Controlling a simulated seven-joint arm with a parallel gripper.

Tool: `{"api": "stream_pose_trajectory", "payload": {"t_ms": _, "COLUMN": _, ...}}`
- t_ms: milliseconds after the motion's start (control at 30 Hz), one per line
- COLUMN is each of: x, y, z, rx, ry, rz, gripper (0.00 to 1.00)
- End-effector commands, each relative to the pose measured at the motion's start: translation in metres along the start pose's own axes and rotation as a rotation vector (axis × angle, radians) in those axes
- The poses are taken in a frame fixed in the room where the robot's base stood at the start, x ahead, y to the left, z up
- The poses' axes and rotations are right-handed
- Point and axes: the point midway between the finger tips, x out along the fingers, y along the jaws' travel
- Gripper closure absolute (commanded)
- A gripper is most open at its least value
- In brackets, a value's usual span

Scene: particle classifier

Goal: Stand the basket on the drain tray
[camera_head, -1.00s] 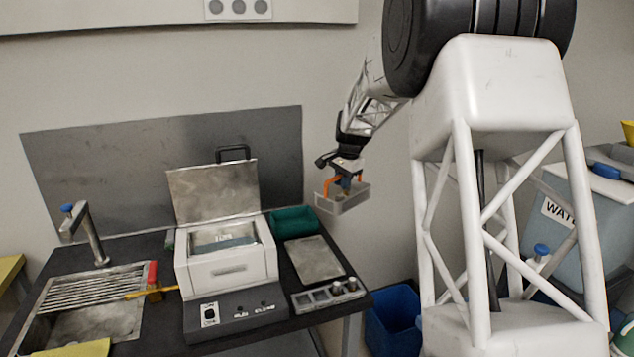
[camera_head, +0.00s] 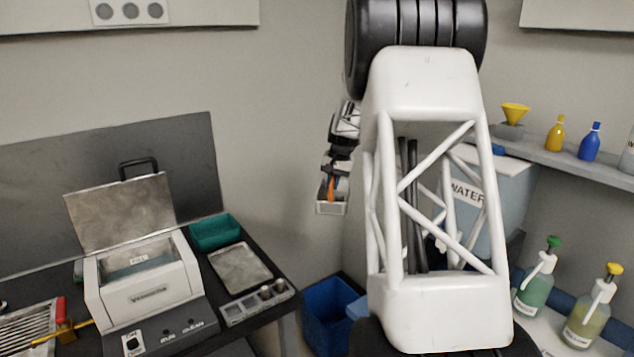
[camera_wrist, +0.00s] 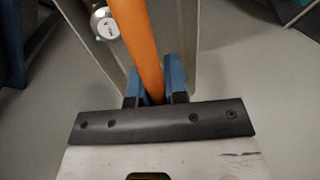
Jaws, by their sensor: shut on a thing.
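The basket (camera_head: 331,208) is a small pale open box with an orange handle, held in the air to the right of the bench. My gripper (camera_head: 334,180) is shut on the handle. In the wrist view, the orange handle (camera_wrist: 140,45) passes between my blue fingertips (camera_wrist: 155,88), with the grey basket walls (camera_wrist: 182,50) beyond. A flat grey metal tray (camera_head: 241,268), which looks like the drain tray, lies on the bench right of the white machine. It looks empty, and the basket is well away from it.
The white machine (camera_head: 150,290) has its lid (camera_head: 120,213) raised. A green bin (camera_head: 215,232) stands behind the tray, and a block with small cups (camera_head: 257,303) in front. A blue bin (camera_head: 330,312) is below right of the bench. A water tank (camera_head: 505,190) and bottles stand at right.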

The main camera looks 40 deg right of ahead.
Motion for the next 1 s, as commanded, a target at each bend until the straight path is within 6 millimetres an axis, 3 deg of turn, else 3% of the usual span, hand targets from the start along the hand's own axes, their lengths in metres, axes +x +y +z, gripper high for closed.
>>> {"api": "stream_pose_trajectory", "payload": {"t_ms": 200, "x": 0.005, "y": 0.015, "z": -0.003, "rx": -0.077, "ry": -0.015, "rz": -0.003, "gripper": 1.0}}
{"api": "stream_pose_trajectory", "payload": {"t_ms": 367, "x": 0.016, "y": 0.012, "z": -0.002, "rx": -0.149, "ry": -0.03, "rz": -0.005, "gripper": 1.0}}
{"api": "stream_pose_trajectory", "payload": {"t_ms": 767, "x": 0.053, "y": -0.04, "z": 0.015, "rx": -0.318, "ry": -0.062, "rz": -0.008, "gripper": 1.0}}
{"api": "stream_pose_trajectory", "payload": {"t_ms": 1000, "x": 0.083, "y": -0.095, "z": 0.038, "rx": -0.429, "ry": -0.085, "rz": -0.008, "gripper": 1.0}}
